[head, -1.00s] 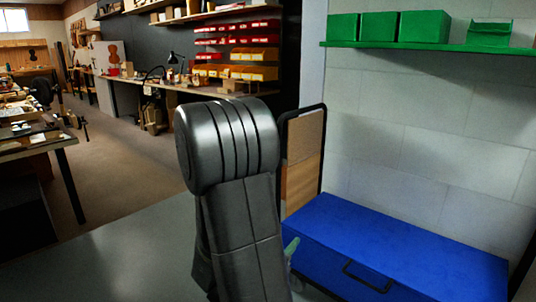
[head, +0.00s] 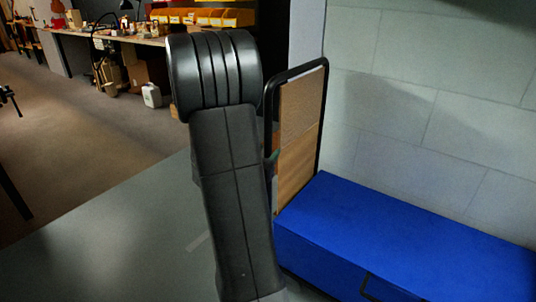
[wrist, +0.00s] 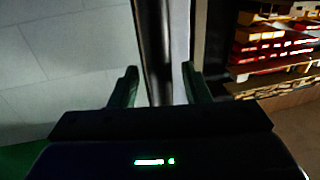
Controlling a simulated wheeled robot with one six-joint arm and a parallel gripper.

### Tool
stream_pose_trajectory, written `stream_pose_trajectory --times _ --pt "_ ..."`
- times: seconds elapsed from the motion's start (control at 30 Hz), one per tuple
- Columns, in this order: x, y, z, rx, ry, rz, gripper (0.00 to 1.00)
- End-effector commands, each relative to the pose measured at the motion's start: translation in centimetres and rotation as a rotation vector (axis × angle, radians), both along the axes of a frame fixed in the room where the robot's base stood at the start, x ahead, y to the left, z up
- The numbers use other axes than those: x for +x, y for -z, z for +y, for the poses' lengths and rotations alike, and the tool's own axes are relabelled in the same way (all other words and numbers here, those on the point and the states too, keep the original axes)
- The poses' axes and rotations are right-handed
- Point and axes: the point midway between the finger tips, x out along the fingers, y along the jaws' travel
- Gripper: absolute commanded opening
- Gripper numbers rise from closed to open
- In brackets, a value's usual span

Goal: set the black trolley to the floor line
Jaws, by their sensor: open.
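The black trolley shows in the head view as an upright black tube frame (head: 326,95) with wooden panels, at the left end of a blue chest (head: 410,230). Whether the chest rests on the trolley's deck cannot be told; its lower part is out of view. A short pale stripe (head: 198,241) on the grey floor, left of my arm, may be part of the floor line. My gripper (wrist: 158,88) is open in the wrist view, with a dark vertical band behind its fingers that I cannot identify. In the head view my arm mostly hides the gripper, near the frame's left side.
A pale block wall (head: 430,100) stands behind the chest. A workbench (head: 105,37) with bins and a white jug (head: 151,95) below it are at the back left. The grey floor (head: 100,255) at the front left is largely clear.

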Motion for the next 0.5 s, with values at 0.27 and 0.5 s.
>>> stream_pose_trajectory --times 0.27,0.5 --pt "1.29 -0.03 -0.6 0.0 -0.001 -0.001 0.43" --pt "1.26 -0.03 -0.58 -0.001 -0.001 0.0 0.33"
